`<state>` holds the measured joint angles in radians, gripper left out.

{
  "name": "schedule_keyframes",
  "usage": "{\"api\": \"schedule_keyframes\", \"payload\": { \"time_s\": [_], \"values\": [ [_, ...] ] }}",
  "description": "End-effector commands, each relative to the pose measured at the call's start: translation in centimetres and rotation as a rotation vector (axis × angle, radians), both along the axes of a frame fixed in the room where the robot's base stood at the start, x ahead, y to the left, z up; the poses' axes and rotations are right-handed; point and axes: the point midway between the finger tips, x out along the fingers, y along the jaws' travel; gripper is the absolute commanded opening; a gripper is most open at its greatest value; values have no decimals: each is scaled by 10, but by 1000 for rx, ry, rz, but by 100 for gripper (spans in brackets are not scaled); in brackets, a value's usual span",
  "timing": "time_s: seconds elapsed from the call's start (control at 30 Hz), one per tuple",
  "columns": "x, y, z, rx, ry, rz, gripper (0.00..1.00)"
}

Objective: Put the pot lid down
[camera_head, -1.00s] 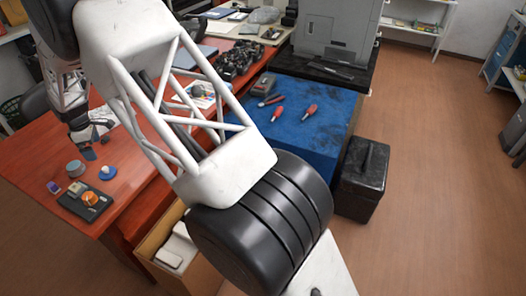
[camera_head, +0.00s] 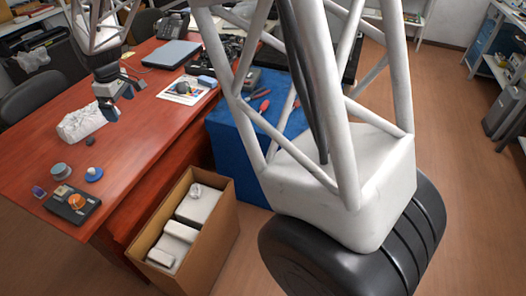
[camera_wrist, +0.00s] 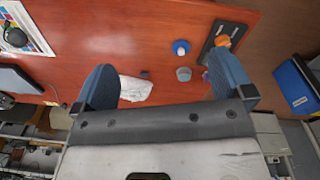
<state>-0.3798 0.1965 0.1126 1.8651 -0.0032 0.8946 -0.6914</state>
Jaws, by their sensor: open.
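A dark, round, lid-like piece with a knob, which looks like the pot lid (camera_head: 184,87), lies on a printed sheet (camera_head: 196,97) on the red-brown table. It also shows at the upper left of the wrist view (camera_wrist: 16,37). My gripper (camera_head: 110,110) is over the table, left of the sheet and apart from the lid. In the wrist view my gripper (camera_wrist: 165,82) has its two blue fingers wide apart, with nothing held between them.
A crumpled white bag (camera_head: 80,122), grey round tin (camera_head: 61,170), blue knob-like piece (camera_head: 94,174) and black device with an orange part (camera_head: 72,203) are on the table's left. An open cardboard box (camera_head: 190,225) stands on the floor. A blue-covered stand (camera_head: 235,150) holds tools.

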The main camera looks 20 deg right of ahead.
Motion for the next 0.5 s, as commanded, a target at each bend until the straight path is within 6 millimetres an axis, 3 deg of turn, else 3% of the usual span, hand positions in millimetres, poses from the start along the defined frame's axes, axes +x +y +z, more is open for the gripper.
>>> {"api": "schedule_keyframes", "payload": {
  "time_s": [0.1, 0.5],
  "values": [
    [-21, -29, 20, 8, -10, -70, 99],
    [-99, -114, 69, 33, -44, -298, 99]
  ]
}}
